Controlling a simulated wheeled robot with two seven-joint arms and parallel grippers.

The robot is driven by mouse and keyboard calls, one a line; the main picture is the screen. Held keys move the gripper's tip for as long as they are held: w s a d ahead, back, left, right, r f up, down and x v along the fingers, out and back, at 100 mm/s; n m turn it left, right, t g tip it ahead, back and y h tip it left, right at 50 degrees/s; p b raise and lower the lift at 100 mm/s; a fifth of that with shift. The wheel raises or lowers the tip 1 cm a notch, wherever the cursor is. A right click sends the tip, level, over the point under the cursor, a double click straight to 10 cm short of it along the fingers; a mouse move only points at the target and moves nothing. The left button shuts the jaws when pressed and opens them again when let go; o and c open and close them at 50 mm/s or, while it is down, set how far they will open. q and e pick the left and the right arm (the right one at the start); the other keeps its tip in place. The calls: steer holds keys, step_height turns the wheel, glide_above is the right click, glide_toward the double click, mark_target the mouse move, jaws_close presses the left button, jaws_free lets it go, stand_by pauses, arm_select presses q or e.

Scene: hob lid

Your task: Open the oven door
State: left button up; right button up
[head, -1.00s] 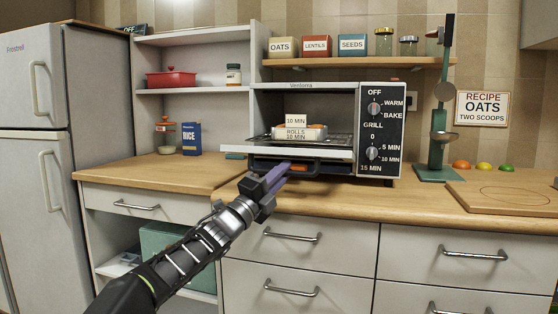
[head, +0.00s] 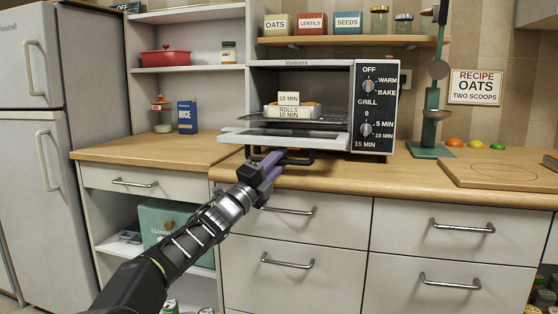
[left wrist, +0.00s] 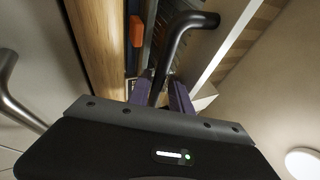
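The toaster oven (head: 303,68) stands on the wooden counter. Its door (head: 300,139) is hinged down and lies roughly level, jutting out in front, so the inside is in plain view. The dark door handle (head: 298,161) hangs along the door's front edge; its curved bar (left wrist: 187,22) shows in the left wrist view. My left gripper (head: 273,158) is at the handle's left part, with its purple fingers (left wrist: 165,92) on both sides of the bar and seemingly closed on it. The exact contact is partly hidden. My right gripper is not in view.
Inside the oven, a tray of rolls (head: 290,112) with labels sits on a wire rack. The dial panel (head: 375,105) is at the oven's right. A green stand (head: 431,110) is further right. Drawer handles (head: 290,210) stick out below the counter.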

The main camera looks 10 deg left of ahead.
arm_select(q)
steer(key=shift+o, duration=0.4)
steer(key=shift+r, duration=0.15)
steer(key=v, duration=0.8)
steer(key=shift+b, duration=0.3)
